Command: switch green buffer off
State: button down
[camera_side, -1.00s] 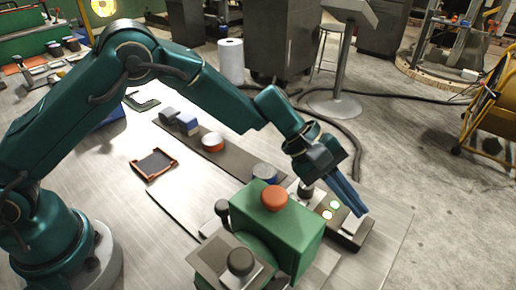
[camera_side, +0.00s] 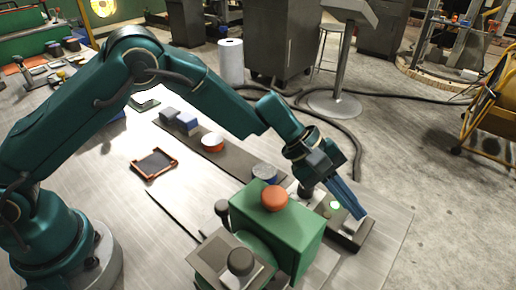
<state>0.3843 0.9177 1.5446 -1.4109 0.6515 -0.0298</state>
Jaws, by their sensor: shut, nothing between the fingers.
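A green machine housing (camera_side: 285,228) with an orange-red mushroom button (camera_side: 274,197) on top stands at the front of the table; I cannot tell for sure that it is the green buffer. Behind it is a dark switch box (camera_side: 348,236), partly hidden by the housing and my fingers. One round light (camera_side: 335,205) on the box glows pale green. My gripper (camera_side: 361,214), with long blue fingers, is shut and empty. It points down to the right, with its tips at the right part of the box; whether they touch it I cannot tell.
A dark strip with a red-and-white round part (camera_side: 212,142), a blue-and-grey round part (camera_side: 265,172) and blocks runs along the table. An orange-edged tray (camera_side: 154,163) lies to the left. A dark knob (camera_side: 240,261) stands at the front. The table's right corner is clear.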

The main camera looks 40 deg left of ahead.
aim_at(347, 219)
jog(key=shift+r, duration=0.15)
jog(key=shift+s+r, duration=0.15)
jog(key=shift+r, duration=0.25)
jog(key=shift+s+r, duration=0.15)
jog(key=shift+r, duration=1.1)
jog(key=shift+s+r, duration=0.15)
jog(key=shift+r, duration=1.1)
